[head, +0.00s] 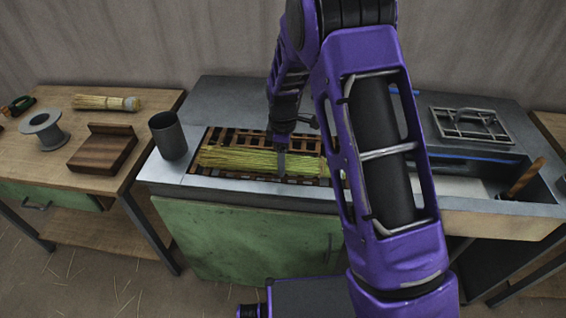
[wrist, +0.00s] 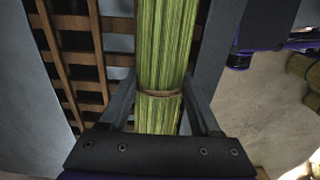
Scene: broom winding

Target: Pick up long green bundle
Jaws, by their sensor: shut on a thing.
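The long green bundle (head: 240,160) lies lengthwise along the slatted wooden rack in the middle of the bench in the head view. It is a sheaf of yellow-green straw. In the wrist view the bundle (wrist: 165,45) runs up the picture, with a tan tie (wrist: 160,93) around it. My gripper (wrist: 160,105) has one finger on each side of the bundle near the tie and is shut on it. In the head view my gripper (head: 281,160) comes down on the bundle from above. My arm hides the bundle's right end there.
The slatted rack (head: 222,136) lies under the bundle. A grey cup (head: 168,135) stands just left of it. On the left table are a wooden block (head: 103,150), a spool (head: 45,130) and a small broom (head: 105,102). A metal frame (head: 470,124) lies at the right.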

